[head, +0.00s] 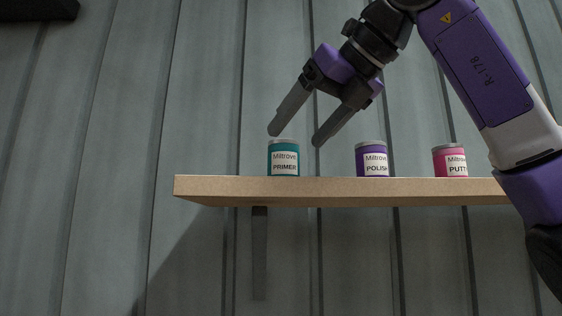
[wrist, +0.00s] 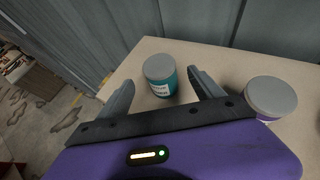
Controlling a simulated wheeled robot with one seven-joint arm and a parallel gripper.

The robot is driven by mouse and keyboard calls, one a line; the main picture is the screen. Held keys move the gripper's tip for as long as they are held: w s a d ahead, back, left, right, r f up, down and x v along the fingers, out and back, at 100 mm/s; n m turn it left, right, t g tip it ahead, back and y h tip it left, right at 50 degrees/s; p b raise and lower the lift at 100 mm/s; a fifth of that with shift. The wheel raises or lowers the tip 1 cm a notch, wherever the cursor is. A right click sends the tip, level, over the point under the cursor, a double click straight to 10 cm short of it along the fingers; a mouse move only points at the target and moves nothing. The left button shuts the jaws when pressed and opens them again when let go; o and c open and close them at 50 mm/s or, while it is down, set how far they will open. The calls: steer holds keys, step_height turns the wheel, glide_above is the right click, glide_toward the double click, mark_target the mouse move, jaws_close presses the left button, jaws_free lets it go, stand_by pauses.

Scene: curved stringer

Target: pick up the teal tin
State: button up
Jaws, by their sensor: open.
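The teal tin (head: 283,160), with a grey lid and a white label reading "PRIMER", stands upright on the wooden shelf (head: 250,187) near its left end. In the wrist view the teal tin (wrist: 159,78) stands beyond my fingertips, between their lines, a little nearer the right finger. I see no contact with the tin.
A purple tin (head: 374,161) labelled "POLISH" stands to the right of the teal tin, and shows in the wrist view (wrist: 270,98) right of my gripper. A pink tin (head: 450,162) stands further right. A grey panelled wall (head: 110,110) rises behind the shelf.

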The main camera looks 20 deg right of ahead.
mark_target(294, 140)
steer(key=shift+p+x, duration=0.8)
steer(key=shift+x, duration=1.6)
steer(key=shift+d, duration=0.1)
steer(key=shift+c, duration=0.5)
steer(key=c, duration=1.5)
